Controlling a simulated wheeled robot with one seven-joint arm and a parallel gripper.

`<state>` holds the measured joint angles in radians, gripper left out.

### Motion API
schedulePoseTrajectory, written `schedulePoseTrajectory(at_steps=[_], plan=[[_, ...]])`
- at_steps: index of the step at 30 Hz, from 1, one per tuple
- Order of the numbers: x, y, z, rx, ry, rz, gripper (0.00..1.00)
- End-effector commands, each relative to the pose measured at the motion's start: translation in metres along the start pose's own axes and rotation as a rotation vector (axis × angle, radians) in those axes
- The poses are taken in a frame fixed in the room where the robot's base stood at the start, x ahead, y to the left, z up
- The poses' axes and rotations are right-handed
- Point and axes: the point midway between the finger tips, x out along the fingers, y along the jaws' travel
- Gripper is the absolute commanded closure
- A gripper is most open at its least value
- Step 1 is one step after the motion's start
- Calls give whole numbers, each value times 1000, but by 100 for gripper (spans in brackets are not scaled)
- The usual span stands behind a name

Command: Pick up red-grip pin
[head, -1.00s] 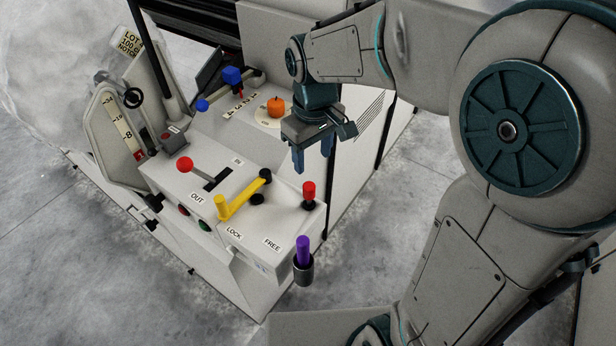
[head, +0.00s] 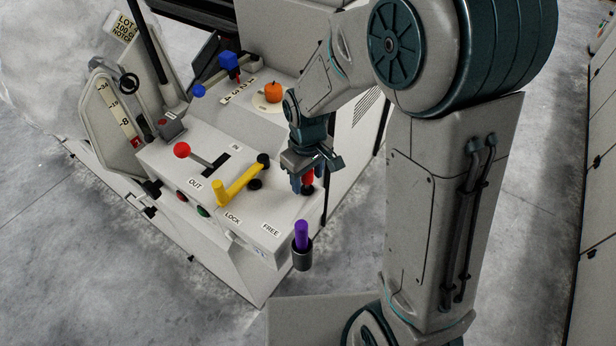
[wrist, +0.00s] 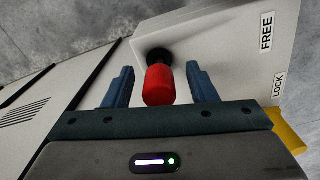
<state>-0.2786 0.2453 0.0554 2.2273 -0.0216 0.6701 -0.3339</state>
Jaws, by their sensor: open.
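The red-grip pin (wrist: 159,86) stands in a black socket at the corner of the white machine top, near the FREE label. In the head view the red grip (head: 308,176) is partly hidden by my gripper. My gripper (head: 302,186) points down at the pin. In the wrist view my gripper (wrist: 161,88) is open, with one blue finger on each side of the red grip. A gap shows between each finger and the grip, so neither appears to touch it.
A yellow lever (head: 238,184) sits left of the pin. A purple-grip pin (head: 302,235) stands in a grey holder on the machine's front corner.

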Motion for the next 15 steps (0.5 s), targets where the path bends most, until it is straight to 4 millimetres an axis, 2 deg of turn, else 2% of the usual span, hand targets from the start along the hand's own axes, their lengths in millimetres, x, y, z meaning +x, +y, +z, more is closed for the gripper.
schedulePoseTrajectory(at_steps=[4,12,13,15], plan=[[17,0,0,0,-1,0,48],[20,0,0,0,1,0,48],[20,0,0,0,1,0,51],[20,0,0,0,1,0,70]])
